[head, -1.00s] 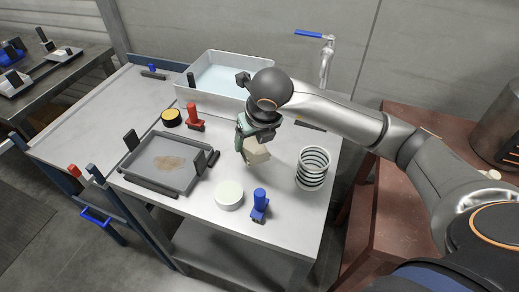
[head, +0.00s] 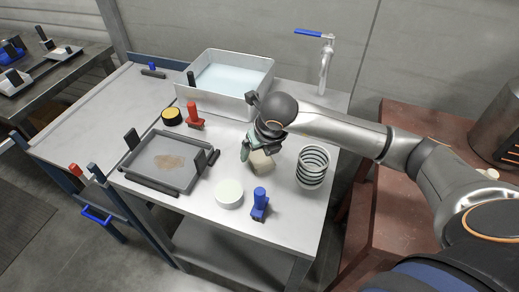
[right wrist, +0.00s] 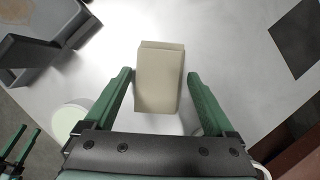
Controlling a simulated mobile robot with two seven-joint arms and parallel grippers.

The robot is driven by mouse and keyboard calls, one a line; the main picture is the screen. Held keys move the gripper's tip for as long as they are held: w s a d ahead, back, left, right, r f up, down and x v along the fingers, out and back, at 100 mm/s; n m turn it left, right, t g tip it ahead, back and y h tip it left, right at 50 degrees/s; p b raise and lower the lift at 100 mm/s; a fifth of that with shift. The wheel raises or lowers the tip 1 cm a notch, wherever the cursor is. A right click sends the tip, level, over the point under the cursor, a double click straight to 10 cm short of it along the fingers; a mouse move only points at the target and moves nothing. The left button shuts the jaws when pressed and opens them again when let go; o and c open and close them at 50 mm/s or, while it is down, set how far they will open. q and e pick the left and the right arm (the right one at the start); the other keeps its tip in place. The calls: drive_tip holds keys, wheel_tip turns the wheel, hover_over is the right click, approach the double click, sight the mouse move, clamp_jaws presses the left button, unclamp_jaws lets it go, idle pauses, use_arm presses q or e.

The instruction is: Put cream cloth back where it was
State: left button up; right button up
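The cream cloth (head: 261,163), a folded block, rests on the worktable between the grey tray and the striped cup. My right gripper (head: 253,150) is just over it. In the right wrist view the cloth (right wrist: 160,78) lies between the two green fingers, with a narrow gap on each side, so the gripper (right wrist: 160,80) is open around it. My left gripper is outside the head view. Its green fingers (right wrist: 20,145) show at the lower left edge of the right wrist view, apart and empty.
A grey tray (head: 135,168) with a brown stain stands left. A pale round disc (head: 229,193) and a blue-handled tool (head: 260,204) are in front, a striped cup (head: 313,167) right. A red tool (head: 194,116), yellow-topped tin (head: 172,117) and water basin (head: 266,82) are behind.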

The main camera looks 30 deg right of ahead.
drive_tip(key=shift+o, duration=0.6)
drive_tip(key=v, duration=1.2)
